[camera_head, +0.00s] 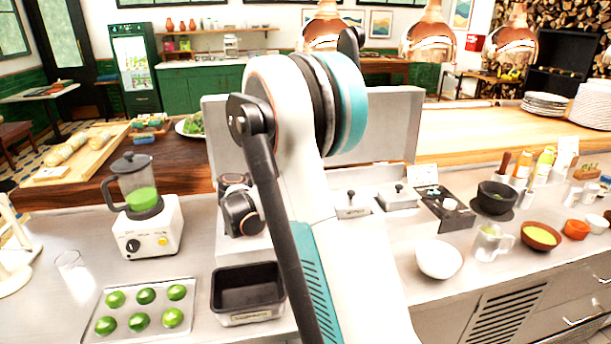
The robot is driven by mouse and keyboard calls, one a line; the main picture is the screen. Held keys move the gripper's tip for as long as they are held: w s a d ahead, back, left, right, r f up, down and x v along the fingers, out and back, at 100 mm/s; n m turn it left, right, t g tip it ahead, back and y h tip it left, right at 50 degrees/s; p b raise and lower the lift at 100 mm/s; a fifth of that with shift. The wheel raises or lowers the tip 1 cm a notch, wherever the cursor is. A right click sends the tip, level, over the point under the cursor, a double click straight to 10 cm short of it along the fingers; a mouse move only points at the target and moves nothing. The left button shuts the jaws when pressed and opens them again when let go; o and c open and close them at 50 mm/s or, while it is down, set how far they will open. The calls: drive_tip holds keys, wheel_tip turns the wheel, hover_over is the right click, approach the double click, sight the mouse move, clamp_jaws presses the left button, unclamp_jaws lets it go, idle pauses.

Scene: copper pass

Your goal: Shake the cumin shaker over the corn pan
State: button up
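My own arm (340,270) fills the middle of the head view and hides much of the counter behind it. My gripper is not visible. I cannot make out a shaker labelled cumin. Small pale containers (590,194) stand at the far right of the counter, too small to identify. No pan of corn can be made out. A brown bowl with yellow contents (541,236) sits at the right, and I cannot tell what the yellow is.
A blender (143,205), a tray (98,325) of limes and an empty black bin (247,291) stand at left. A white bowl (438,258), a clear jug (491,242), a dark mortar (496,198) and orange and yellow bottles (543,163) stand at right.

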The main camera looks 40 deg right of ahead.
wheel_tip(320, 180, down, 3)
drive_tip(key=shift+r+b, duration=0.15)
drive_tip(key=shift+b, duration=0.6)
drive_tip(key=shift+r, duration=0.1)
drive_tip(key=shift+r, duration=0.15)
